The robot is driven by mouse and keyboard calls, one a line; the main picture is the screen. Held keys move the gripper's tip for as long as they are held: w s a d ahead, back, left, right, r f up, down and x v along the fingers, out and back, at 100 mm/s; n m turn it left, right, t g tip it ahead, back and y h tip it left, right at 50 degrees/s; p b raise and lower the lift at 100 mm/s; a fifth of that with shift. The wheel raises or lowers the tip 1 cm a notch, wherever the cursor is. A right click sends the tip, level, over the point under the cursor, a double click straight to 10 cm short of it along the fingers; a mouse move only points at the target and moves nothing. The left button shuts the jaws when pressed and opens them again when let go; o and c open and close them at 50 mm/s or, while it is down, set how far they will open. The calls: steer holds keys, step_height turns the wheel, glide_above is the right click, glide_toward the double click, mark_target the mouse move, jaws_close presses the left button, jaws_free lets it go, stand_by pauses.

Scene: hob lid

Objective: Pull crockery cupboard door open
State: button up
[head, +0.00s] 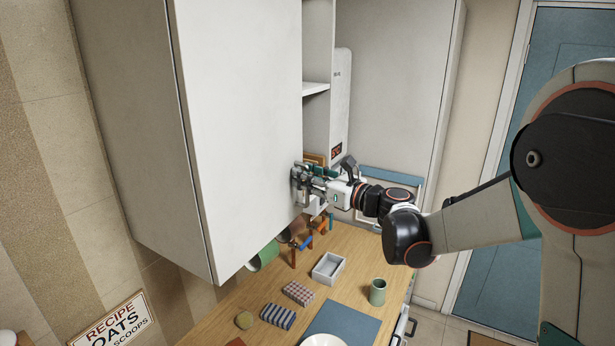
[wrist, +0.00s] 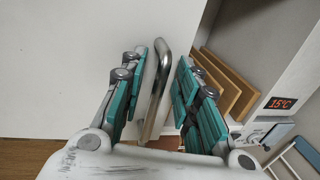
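The crockery cupboard door (head: 240,120) is a large pale grey panel hanging above the worktop. It looks closed in the head view. Its metal bar handle (wrist: 156,92) stands between my gripper's fingers in the wrist view. My gripper (head: 304,182) is at the door's lower right edge in the head view, where it mostly hides the handle. In the wrist view my gripper (wrist: 171,56) is open, with a teal-padded finger on each side of the handle.
Right of the door is an open shelf (head: 316,88), with wooden boards (wrist: 224,86) and a red display (wrist: 283,103) nearby. On the wooden worktop (head: 345,280) below are a white tray (head: 328,268), a green cup (head: 378,291), folded cloths and a blue mat (head: 345,322).

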jaws_close()
steer(key=shift+d, duration=0.1)
